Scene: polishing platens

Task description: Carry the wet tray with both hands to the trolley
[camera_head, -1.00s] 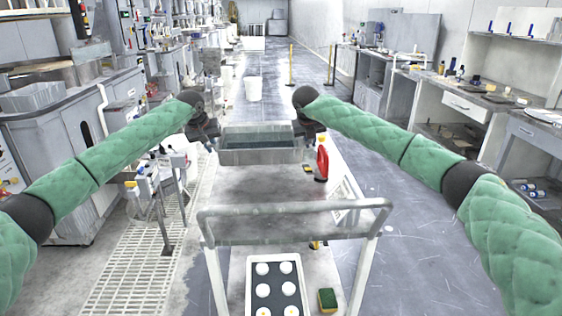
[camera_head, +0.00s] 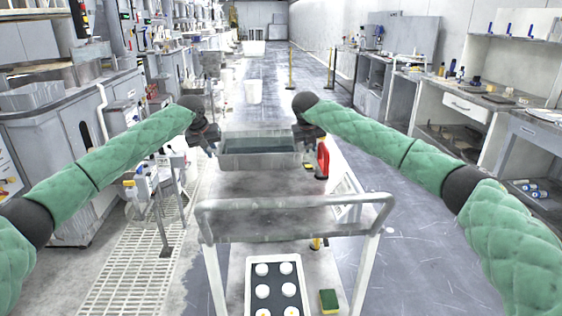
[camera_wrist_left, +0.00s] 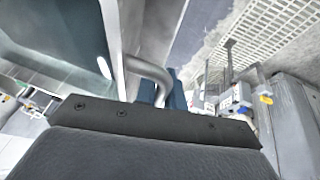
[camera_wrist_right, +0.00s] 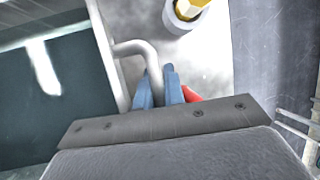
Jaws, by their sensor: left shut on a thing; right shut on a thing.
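The wet tray (camera_head: 260,164) is a grey metal tub with dark liquid inside, level over the far part of the trolley's top deck (camera_head: 255,187). I cannot tell whether its base touches the deck. My left gripper (camera_head: 212,146) is shut on the tray's left handle; the bent bar (camera_wrist_left: 150,70) shows between blue fingers (camera_wrist_left: 162,95) in the left wrist view. My right gripper (camera_head: 307,143) is shut on the right handle, a bent bar (camera_wrist_right: 135,48) in the right wrist view. The trolley's push bar (camera_head: 295,212) is on the near side.
A red item (camera_head: 322,160) stands on the deck close to the tray's right side. The lower shelf holds a case of white discs (camera_head: 262,289) and a green-yellow sponge (camera_head: 329,300). Benches line both sides. A white bin (camera_head: 254,91) stands in the aisle beyond.

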